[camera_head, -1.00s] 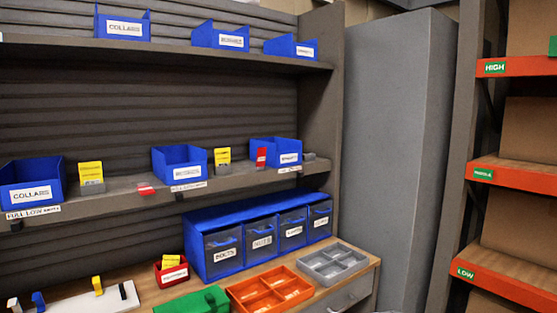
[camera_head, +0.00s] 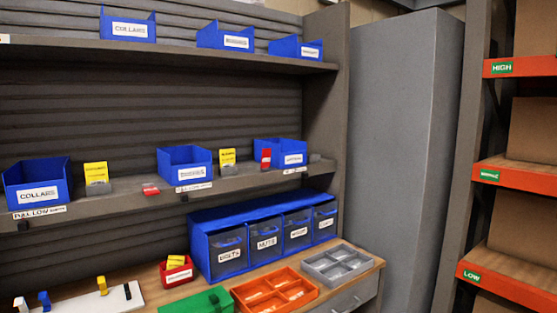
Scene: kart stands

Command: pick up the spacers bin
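Blue open bins stand on two shelves. On the middle shelf are a bin labelled COLLARS (camera_head: 38,194) at the left, a middle bin (camera_head: 185,173) and a right bin (camera_head: 280,153). On the top shelf are another COLLARS bin (camera_head: 128,28), a middle bin (camera_head: 226,38) and a right bin (camera_head: 296,48). The labels on the middle and right bins are too blurred to read surely, so I cannot tell which is the spacers bin. My gripper is not in view.
Yellow and red cards stand between the middle-shelf bins. Below are a blue drawer unit (camera_head: 208,252), a red bin (camera_head: 176,274), an orange tray (camera_head: 272,293), a grey tray (camera_head: 342,264) and a green item (camera_head: 212,300). A grey cabinet (camera_head: 395,150) and orange-edged rack (camera_head: 510,175) stand right.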

